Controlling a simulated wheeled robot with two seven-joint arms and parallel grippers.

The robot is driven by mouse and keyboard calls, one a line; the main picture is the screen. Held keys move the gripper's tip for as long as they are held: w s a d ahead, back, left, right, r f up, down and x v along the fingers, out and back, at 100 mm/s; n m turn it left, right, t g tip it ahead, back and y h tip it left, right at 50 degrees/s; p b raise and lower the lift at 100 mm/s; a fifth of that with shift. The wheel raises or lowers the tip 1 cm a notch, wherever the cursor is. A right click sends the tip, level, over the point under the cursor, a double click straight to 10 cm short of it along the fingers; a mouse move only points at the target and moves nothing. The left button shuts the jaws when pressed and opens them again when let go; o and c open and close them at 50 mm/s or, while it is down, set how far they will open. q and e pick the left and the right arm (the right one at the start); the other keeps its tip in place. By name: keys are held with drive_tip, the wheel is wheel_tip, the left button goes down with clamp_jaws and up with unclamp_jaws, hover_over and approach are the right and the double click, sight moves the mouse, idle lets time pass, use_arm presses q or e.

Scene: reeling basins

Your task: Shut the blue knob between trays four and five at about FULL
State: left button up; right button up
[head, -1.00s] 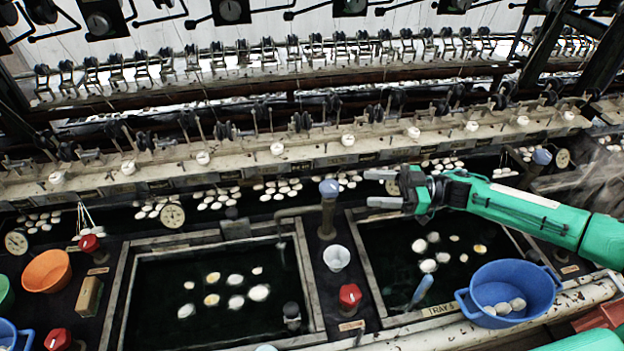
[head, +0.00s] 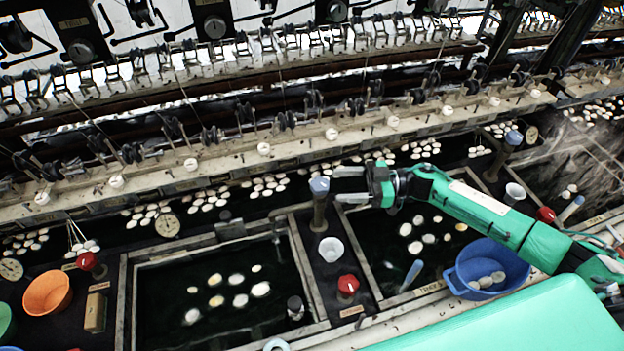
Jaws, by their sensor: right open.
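A blue knob (head: 319,186) tops an upright post on the dark divider between two water trays, the left tray (head: 309,262) and the right tray (head: 372,262). I cannot clearly read the tray numbers. My right gripper (head: 338,185) reaches in from the right, its two fingers apart and pointing left at the knob. The fingertips are just right of the knob's head, and nothing is between them. I cannot tell whether they touch it. The knob's setting is not readable. My left gripper is out of view.
On the same divider stand a white cup (head: 331,249) and a red knob (head: 347,287). A blue basin (head: 487,268) holds pale cocoons at the right. Another blue knob (head: 513,138) stands farther right. An orange bowl (head: 47,293) sits at the left. Reeling machinery runs along the back.

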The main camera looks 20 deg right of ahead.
sight(313, 183)
drive_tip(key=p+x, duration=0.2)
drive_tip(key=x, duration=0.5)
drive_tip(key=shift+a+r, duration=0.1)
drive_tip(key=shift+w+a, duration=0.15)
drive_tip(key=shift+a, duration=0.3)
drive_tip(key=c, duration=1)
drive_tip(key=shift+o, duration=0.2)
drive_tip(key=shift+p, duration=0.3)
